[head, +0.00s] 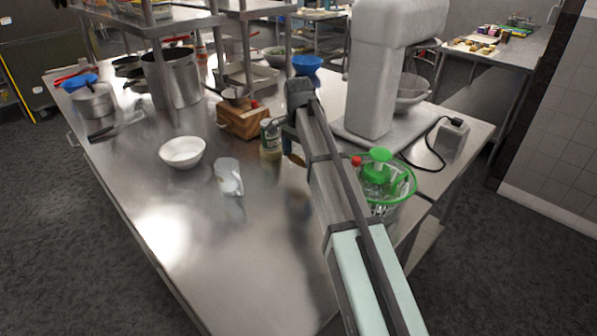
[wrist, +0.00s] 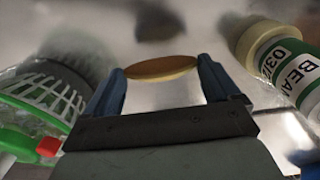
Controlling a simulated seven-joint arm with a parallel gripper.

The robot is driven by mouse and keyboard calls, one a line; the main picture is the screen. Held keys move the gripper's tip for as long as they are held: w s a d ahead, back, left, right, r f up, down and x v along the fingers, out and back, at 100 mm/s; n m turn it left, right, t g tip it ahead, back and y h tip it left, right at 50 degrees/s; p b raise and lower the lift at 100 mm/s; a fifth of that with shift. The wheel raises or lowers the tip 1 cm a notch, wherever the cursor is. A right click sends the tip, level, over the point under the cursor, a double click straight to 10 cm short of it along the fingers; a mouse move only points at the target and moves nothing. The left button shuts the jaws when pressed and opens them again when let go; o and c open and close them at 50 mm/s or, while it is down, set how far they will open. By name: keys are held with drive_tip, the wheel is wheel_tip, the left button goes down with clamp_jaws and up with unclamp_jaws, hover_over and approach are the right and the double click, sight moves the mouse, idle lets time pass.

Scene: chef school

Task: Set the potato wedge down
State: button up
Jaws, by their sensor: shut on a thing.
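The potato wedge (wrist: 162,68) is a thin tan piece with a brown skin edge. In the wrist view it lies across the gap between the blue fingertips of my gripper (wrist: 161,66), which is shut on it. Blurred steel worktop (wrist: 165,25) shows beyond the wedge. In the head view my arm reaches over the steel worktop (head: 180,225). There my gripper and the wedge are mostly hidden behind my arm, and I cannot tell the wedge's height above the surface.
A labelled jar (wrist: 283,62) stands right of my gripper in the wrist view. A salad spinner with green parts (head: 380,185) stands right of my arm. A white bowl (head: 182,152), a white jug (head: 228,177) and a wooden block (head: 243,119) are left. The front-left worktop is clear.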

sight(298, 178)
drive_tip(key=shift+f, duration=3.05)
drive_tip(key=o, duration=0.8)
drive_tip(key=shift+f, duration=0.1)
drive_tip(key=shift+c, duration=0.2)
wheel_tip(298, 178, up, 12)
drive_tip(key=shift+r, duration=0.15)
